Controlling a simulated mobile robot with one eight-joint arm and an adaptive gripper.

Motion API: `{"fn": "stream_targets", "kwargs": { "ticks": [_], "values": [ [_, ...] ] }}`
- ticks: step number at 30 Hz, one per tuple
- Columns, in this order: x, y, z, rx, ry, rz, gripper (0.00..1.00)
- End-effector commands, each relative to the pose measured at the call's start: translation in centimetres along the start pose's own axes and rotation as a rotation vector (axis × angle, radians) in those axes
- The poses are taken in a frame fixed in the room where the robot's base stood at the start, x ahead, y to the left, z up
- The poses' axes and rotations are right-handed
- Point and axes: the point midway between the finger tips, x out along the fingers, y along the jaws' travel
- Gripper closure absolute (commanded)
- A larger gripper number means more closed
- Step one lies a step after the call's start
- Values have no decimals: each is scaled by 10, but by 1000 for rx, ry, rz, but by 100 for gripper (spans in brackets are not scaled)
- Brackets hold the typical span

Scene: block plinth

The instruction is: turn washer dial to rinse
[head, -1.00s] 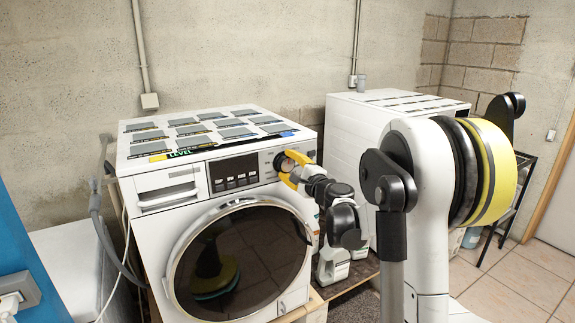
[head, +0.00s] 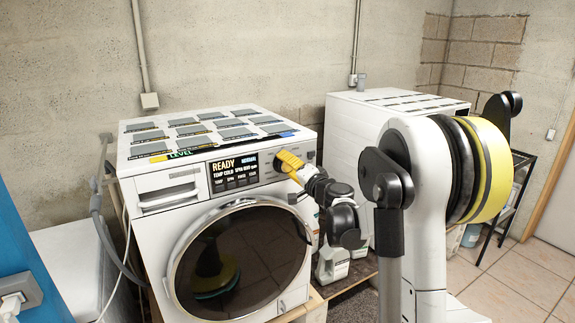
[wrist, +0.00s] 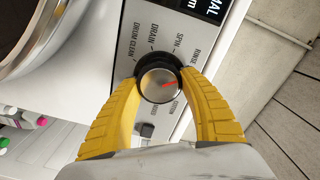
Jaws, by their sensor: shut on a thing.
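The washer (head: 150,232) is white with a round dark door, and its display (head: 234,170) is lit and reads READY. The RINSE label (wrist: 196,57) is up and right of the dial, with SPIN, DRAIN and DRUM CLEAN further round to the left. I cannot tell exactly which mark the pointer meets. My gripper (wrist: 161,82) has its yellow fingers shut on the dial, one each side. In the head view, my gripper (head: 283,160) hides the dial.
Another white machine (head: 345,140) stands to the right. Bottles (head: 333,262) stand between the machines. Flat panels with labels cover the washer's top. A blue panel (head: 15,245) is at the left edge. Tiled floor (head: 515,280) is open at the right.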

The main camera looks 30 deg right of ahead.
Motion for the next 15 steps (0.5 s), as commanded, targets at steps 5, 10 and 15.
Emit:
{"fn": "stream_targets", "kwargs": {
  "ticks": [5,10,15],
  "values": [
    [0,0,0,-43,1,0,80],
    [0,0,0,-60,1,0,80],
    [0,0,0,-61,1,0,80]
  ]
}}
